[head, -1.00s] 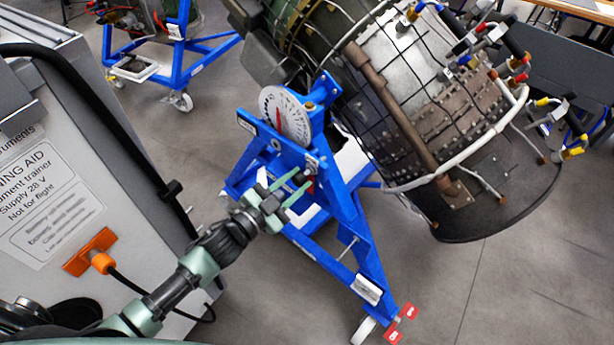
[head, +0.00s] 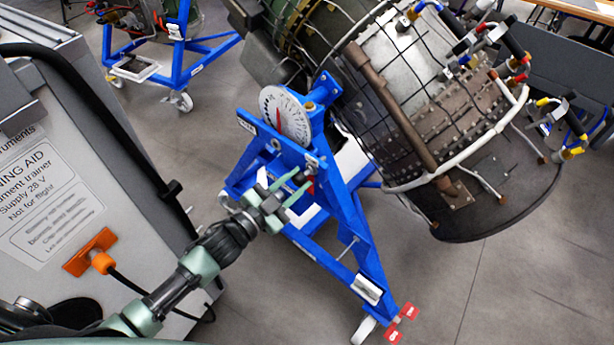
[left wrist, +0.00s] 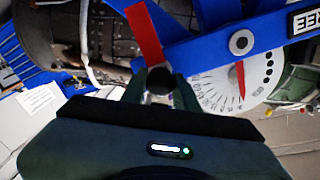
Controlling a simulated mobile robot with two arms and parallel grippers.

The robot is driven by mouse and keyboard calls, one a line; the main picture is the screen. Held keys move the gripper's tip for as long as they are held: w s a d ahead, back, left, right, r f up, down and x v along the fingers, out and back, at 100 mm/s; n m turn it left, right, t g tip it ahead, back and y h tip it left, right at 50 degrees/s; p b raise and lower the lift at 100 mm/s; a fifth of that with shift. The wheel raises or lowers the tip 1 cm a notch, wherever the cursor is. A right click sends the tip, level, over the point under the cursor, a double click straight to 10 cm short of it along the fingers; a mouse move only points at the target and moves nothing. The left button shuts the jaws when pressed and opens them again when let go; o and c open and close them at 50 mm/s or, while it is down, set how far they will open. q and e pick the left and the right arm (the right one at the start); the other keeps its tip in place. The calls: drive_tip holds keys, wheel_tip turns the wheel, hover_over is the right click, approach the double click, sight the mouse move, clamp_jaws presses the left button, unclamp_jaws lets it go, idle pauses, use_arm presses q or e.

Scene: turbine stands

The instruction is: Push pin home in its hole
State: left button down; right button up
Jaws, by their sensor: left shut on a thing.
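My left gripper (head: 293,197) is in front of the blue turbine stand (head: 347,205), just below its round white dial (head: 270,105). In the left wrist view the fingers (left wrist: 159,92) are shut around the pin, whose round black knob (left wrist: 160,76) shows between the fingertips. The knob also shows as a small dark spot in the head view (head: 299,177). A red strap (left wrist: 144,36) lies beyond the knob, close to the blue frame. The pin's shaft and its hole are hidden, so I cannot tell how deep the pin sits. My right gripper is not in view.
The turbine (head: 420,110), with pipes and cables, fills the upper right. A grey cabinet (head: 60,180) with an orange plug (head: 102,261) stands close on the left.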

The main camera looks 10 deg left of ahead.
use_arm(q)
drive_tip(key=shift+s+a, duration=0.1)
drive_tip(key=shift+s, duration=0.05)
drive_tip(key=shift+s+a, duration=0.15)
drive_tip(key=shift+s, duration=0.2)
drive_tip(key=p+v, duration=0.2)
drive_tip(key=v, duration=0.5)
idle(0.9)
drive_tip(key=shift+a, duration=0.1)
